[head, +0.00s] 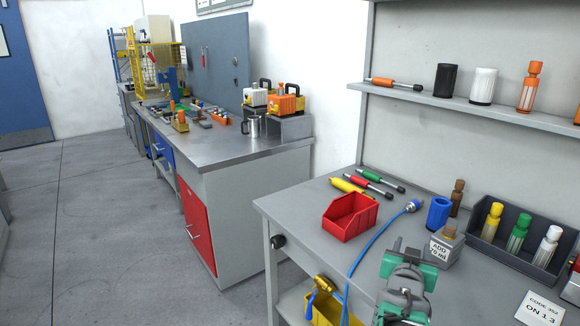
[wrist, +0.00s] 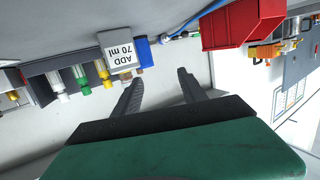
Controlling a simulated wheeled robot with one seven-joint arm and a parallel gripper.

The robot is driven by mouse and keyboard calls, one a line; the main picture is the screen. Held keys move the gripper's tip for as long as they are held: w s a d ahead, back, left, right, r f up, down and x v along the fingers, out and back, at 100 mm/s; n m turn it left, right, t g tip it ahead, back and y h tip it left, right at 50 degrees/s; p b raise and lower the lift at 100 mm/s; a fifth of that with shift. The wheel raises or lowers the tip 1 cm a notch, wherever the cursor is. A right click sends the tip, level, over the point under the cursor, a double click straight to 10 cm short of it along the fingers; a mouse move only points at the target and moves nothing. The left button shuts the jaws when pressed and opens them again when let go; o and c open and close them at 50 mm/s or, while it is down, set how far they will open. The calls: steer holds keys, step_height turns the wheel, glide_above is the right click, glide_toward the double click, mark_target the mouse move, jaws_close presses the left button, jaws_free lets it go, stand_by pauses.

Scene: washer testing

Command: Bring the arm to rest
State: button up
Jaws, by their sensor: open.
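My gripper (head: 403,277) shows at the bottom right of the head view, above the near grey workbench (head: 315,225). In the wrist view its two dark fingers (wrist: 160,90) stand apart with nothing between them. The wrist view is upside down. The gripper is apart from the grey can labelled "ADD 70 ml" (head: 445,247), which stands just right of it in the head view. The can also shows in the wrist view (wrist: 118,52). Part of my arm below the gripper is cut off by the head frame.
A red bin (head: 350,217), blue hose (head: 372,242), blue cup (head: 438,213) and dark rack of bottles (head: 485,250) surround the gripper on the bench. A shelf (head: 440,98) hangs behind. A yellow bin (head: 330,310) sits below. The floor (head: 95,220) at left is clear.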

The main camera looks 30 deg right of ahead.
steer(key=w+a+r+n+y+p, duration=0.2)
steer(key=w+a+n+y+p, duration=0.45)
steer(key=a, duration=0.75)
steer(key=s+a+r+n+g+y+p, duration=0.1)
steer(key=s+a+n+g+y+p, duration=0.1)
steer(key=a, duration=1)
steer(key=s+a+r+n+g+y+p, duration=0.1)
steer(key=s+a+n+g+y+p, duration=0.1)
steer(key=a, duration=1.1)
steer(key=s+g+y+p, duration=0.1)
steer(key=y, duration=0.1)
steer(key=shift+s+y+p, duration=0.3)
steer(key=shift+s+y, duration=0.05)
steer(key=shift+s, duration=0.05)
steer(key=shift+r, duration=0.1)
